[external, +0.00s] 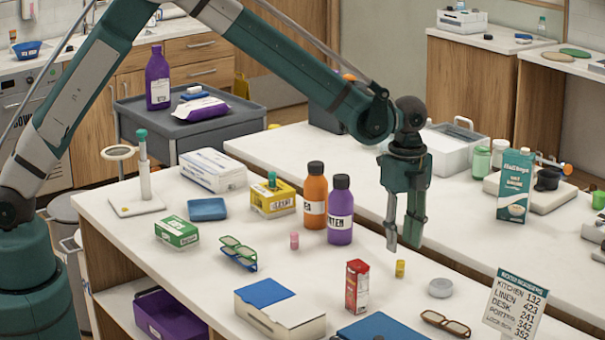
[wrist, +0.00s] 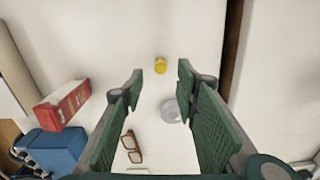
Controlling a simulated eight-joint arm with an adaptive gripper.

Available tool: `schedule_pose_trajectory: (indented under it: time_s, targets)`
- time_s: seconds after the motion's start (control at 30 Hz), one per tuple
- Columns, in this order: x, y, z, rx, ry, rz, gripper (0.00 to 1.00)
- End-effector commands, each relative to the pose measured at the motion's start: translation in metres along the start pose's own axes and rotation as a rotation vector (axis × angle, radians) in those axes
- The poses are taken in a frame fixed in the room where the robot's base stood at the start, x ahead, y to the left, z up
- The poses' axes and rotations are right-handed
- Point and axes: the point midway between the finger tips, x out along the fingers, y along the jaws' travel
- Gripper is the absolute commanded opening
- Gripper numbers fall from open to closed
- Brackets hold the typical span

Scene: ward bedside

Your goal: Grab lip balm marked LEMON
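A small yellow cylinder (external: 400,268), which looks like a lip balm, stands on the white table, right of the red box. Its marking cannot be read. It also shows in the wrist view (wrist: 160,65), in line with the gap between my fingertips. A pink cylinder (external: 294,240) of similar size stands farther left, its label also unreadable. My gripper (external: 403,242) points down, open and empty, and appears above the table near the yellow cylinder. In the wrist view the two fingers (wrist: 161,76) are clearly apart.
Near the yellow cylinder are a red box (external: 357,286), a round grey tin (external: 440,288) and folded glasses (external: 445,324). Purple (external: 340,212) and orange (external: 315,198) bottles stand behind left. A sign (external: 515,302) stands at the front right. The table edge lies to the right.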

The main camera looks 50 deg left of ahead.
Motion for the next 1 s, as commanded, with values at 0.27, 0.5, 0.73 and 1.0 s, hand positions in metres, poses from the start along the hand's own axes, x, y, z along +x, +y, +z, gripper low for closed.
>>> schedule_pose_trajectory:
  time_s: [0.27, 0.5, 0.73, 1.0]
  targets:
    - [0.001, 0.0, 0.0, 0.002, 0.0, 0.001, 0.31]
    - [0.009, 0.0, 0.0, 0.002, 0.0, 0.001, 0.31]
    - [0.025, 0.0, 0.0, 0.001, 0.0, 0.001, 0.31]
    - [0.026, 0.0, 0.0, 0.001, 0.0, 0.001, 0.31]
